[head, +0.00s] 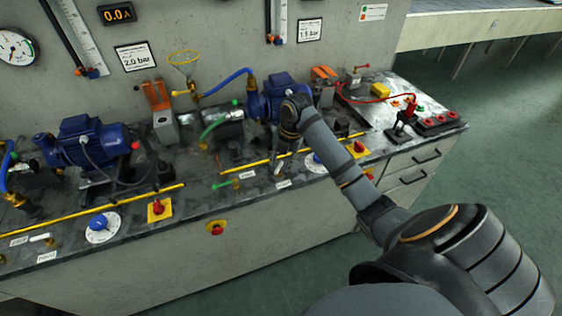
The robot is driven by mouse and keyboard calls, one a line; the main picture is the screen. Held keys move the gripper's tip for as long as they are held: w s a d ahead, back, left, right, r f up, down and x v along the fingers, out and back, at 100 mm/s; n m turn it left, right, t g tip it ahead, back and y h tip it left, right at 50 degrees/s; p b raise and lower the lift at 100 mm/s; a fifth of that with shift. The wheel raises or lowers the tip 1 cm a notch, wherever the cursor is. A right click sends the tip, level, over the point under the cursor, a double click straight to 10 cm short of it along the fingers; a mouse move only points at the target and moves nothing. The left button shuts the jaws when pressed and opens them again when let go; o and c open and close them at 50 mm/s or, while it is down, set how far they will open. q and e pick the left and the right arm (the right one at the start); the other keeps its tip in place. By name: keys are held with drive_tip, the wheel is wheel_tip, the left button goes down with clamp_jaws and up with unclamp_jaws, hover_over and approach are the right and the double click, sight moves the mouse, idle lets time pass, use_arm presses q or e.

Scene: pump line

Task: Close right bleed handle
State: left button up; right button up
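My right gripper (284,150) hangs at the end of my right arm, low over the bench in front of the right blue pump (266,102). Its fingers are small, dark and partly hidden by the wrist, so their opening is unclear. Just below it, a small brass fitting (279,169) stands on the bench near a white label (283,184). I cannot clearly make out the right bleed handle there. A similar fitting at the left station has a white handle (40,237) lying sideways. My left gripper is not in view.
A yellow rail (245,161) runs along the bench near the gripper. Hoses, the left pump (82,140) and a red-cabled panel (385,108) also occupy the bench.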

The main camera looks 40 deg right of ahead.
clamp_jaws()
drive_tip(key=shift+r+m+p, duration=0.2)
drive_tip(key=shift+m+p, duration=0.1)
drive_tip(key=shift+p, duration=0.3)
drive_tip(key=m+p, duration=0.3)
drive_tip(key=p, duration=0.1)
drive_tip(key=m+h+p, duration=0.1)
drive_tip(key=m+p, duration=0.2)
drive_tip(key=p, duration=0.1)
drive_tip(key=shift+s+a+r+p, duration=0.15)
drive_tip(key=shift+p, duration=0.2)
drive_tip(key=shift+m+h+p, duration=0.3)
drive_tip(key=shift+m+p, duration=0.7)
drive_tip(key=shift+p, duration=0.25)
drive_tip(key=shift+f+m+p, duration=0.25)
drive_tip(key=shift+m+p, duration=0.1)
drive_tip(key=shift+m, duration=0.05)
